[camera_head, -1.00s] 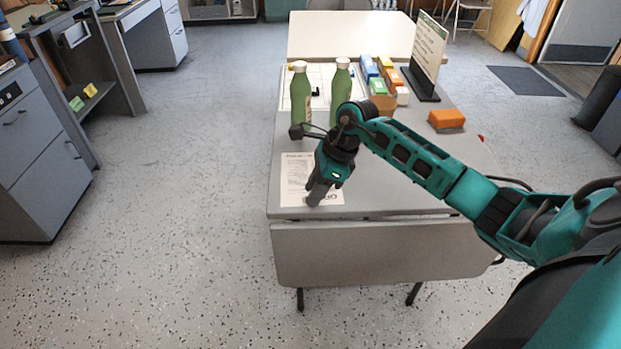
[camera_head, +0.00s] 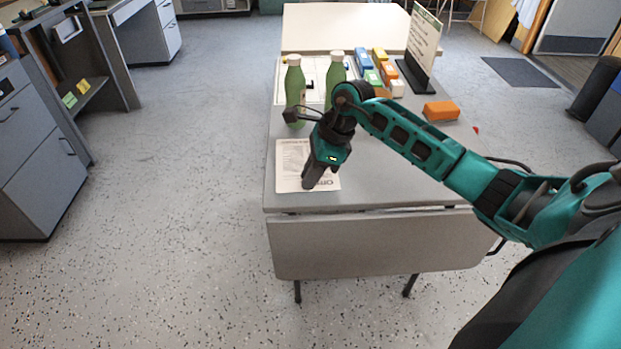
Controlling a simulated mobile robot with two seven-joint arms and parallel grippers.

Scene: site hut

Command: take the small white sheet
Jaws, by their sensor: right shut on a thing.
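The small white sheet (camera_head: 290,160), with printed lines and larger lettering along its near edge, is at the near left part of the grey table (camera_head: 380,188). My right gripper (camera_head: 308,186) points down over the sheet's near edge and hides part of it. Its jaws are shut on the sheet there, though the fingertips are hard to make out. Whether the sheet is lifted off the table top cannot be told. My left gripper is not in view.
Two green bottles (camera_head: 295,92) (camera_head: 335,77) stand just behind the sheet. Colored blocks (camera_head: 379,62), an orange block (camera_head: 441,110) and an upright sign (camera_head: 422,48) are further back and right. The table's front flap (camera_head: 370,245) hangs down. Floor at left is clear.

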